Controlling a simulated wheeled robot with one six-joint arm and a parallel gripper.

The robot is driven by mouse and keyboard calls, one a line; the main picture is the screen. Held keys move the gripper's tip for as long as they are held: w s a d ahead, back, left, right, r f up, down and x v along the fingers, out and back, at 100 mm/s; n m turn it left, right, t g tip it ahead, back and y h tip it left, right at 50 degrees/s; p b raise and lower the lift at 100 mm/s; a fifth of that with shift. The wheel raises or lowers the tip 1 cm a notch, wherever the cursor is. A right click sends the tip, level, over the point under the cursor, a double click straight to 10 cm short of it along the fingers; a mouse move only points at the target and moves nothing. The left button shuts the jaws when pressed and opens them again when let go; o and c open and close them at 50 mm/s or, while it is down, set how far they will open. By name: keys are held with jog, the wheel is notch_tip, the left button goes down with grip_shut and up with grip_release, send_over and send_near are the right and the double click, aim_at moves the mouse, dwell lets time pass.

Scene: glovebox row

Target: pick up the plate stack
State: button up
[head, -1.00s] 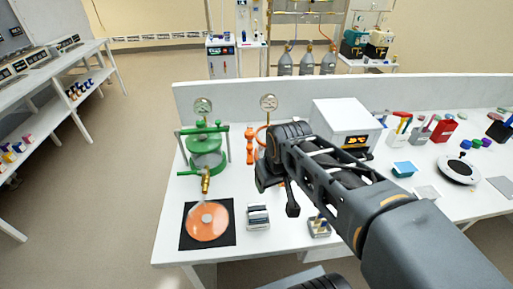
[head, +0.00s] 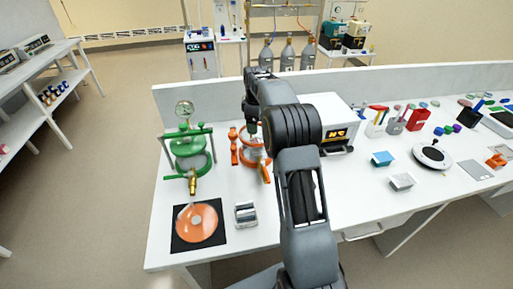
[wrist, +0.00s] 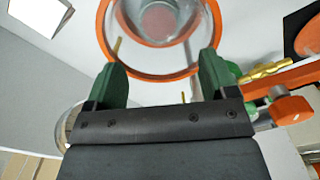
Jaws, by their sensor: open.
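A small layered stack of grey, white and dark slabs (head: 245,214), which looks like the plate stack, sits on the white bench right of the orange disc. I cannot make it out in the wrist view. My gripper is open and empty, its two green fingers (wrist: 162,68) apart in the wrist view. In the head view my arm reaches over the bench, and the gripper is partly hidden near the orange-ringed glass vessel (head: 253,165), beyond the stack. The vessel's orange rim (wrist: 150,75) shows past the fingers in the wrist view.
A green-clamped vessel (head: 188,150) with a brass valve stands left of the orange one. An orange disc (head: 196,222) lies on a black mat (head: 216,238) near the front left edge. A white box (head: 328,108) with a display stands right of my arm. A low wall backs the bench.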

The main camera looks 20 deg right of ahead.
notch_tip(320, 180, down, 13)
jog(key=shift+r+p, duration=0.1)
jog(key=shift+p, duration=0.8)
jog(key=shift+c, duration=0.3)
jog(key=c, duration=0.7)
